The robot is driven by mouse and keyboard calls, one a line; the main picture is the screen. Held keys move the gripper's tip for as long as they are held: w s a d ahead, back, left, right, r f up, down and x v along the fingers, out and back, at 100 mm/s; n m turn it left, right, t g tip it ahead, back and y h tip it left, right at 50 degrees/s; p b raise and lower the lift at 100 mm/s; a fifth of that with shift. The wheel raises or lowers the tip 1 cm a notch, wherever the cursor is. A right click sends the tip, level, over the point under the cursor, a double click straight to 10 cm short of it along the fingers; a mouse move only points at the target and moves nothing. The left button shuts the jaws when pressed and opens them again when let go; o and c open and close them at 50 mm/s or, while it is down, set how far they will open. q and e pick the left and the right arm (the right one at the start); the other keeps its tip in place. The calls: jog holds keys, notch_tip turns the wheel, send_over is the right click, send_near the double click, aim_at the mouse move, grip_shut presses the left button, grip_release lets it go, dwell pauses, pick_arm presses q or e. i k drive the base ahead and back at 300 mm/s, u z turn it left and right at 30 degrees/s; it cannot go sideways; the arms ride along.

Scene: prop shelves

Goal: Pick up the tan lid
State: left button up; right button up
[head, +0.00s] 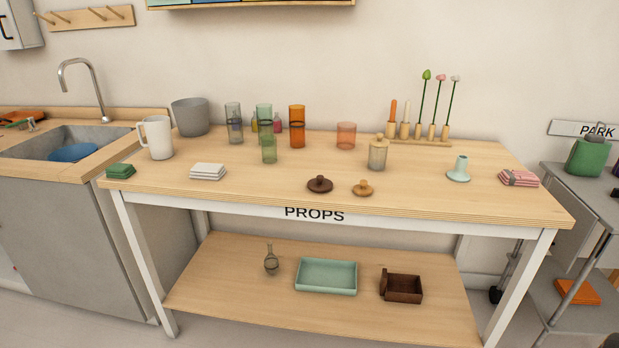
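A small tan lid (362,188) with a round knob lies on the wooden props table (230,194), near the front edge and right of the middle. A larger dark brown lid (320,184) lies close to its left, apart from it. A glass jar (377,156) behind it carries a similar light wooden lid with a knob (379,139). Neither of my grippers shows in the head view. Nothing hides the tan lid.
Several coloured glasses (297,128) stand at the back. A mint candle holder (458,170) and folded pink cloths (519,178) are to the right. White cloths (208,171) and a white pitcher (157,138) are to the left. Table surface between the tan lid and the candle holder is clear.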

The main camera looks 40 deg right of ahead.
aim_at(362, 188)
jog(key=z, duration=0.3)
jog(key=i, duration=0.9)
jog(key=z, duration=0.75)
